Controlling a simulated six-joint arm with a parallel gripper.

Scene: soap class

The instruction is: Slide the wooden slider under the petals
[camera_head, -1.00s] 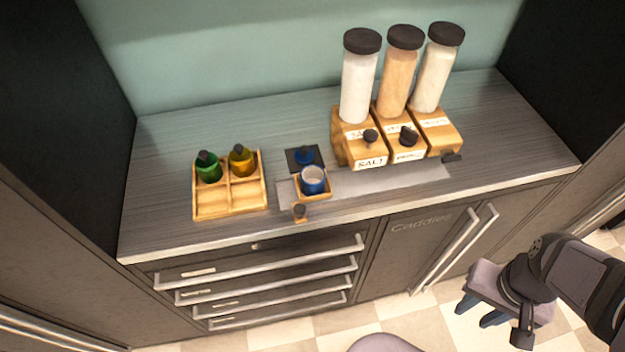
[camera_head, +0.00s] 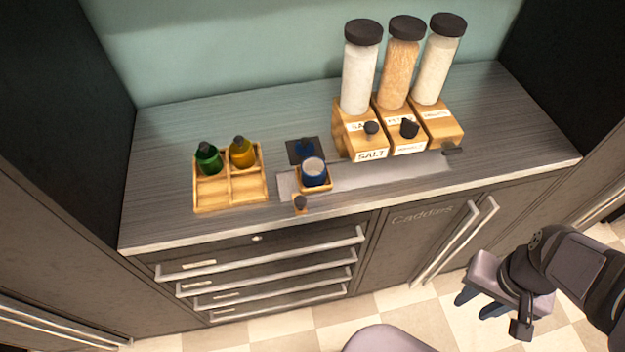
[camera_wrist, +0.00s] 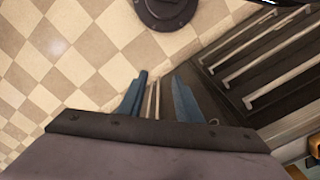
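The wooden slider (camera_head: 326,186) sits at the left part of a grey track on the counter, with a small dark-topped knob (camera_head: 300,203) at its front. A blue cup (camera_head: 314,176) with a pale inside stands in it. Three wooden dispensers with clear jars stand behind the track: white, orange-tan (camera_head: 399,70) and cream contents. The left one reads SALT; the other labels are too blurred to tell which is petals. My gripper (camera_head: 481,302) is in front of the cabinet, low at the right, far from the slider. Its blue fingers are apart and empty in the wrist view (camera_wrist: 159,88).
A wooden caddy (camera_head: 230,192) with a green and a yellow bottle stands left of the slider. A dark square pad (camera_head: 302,150) with a blue item is behind it. Drawer handles (camera_head: 265,254) and door handles (camera_head: 455,240) stick out from the cabinet front.

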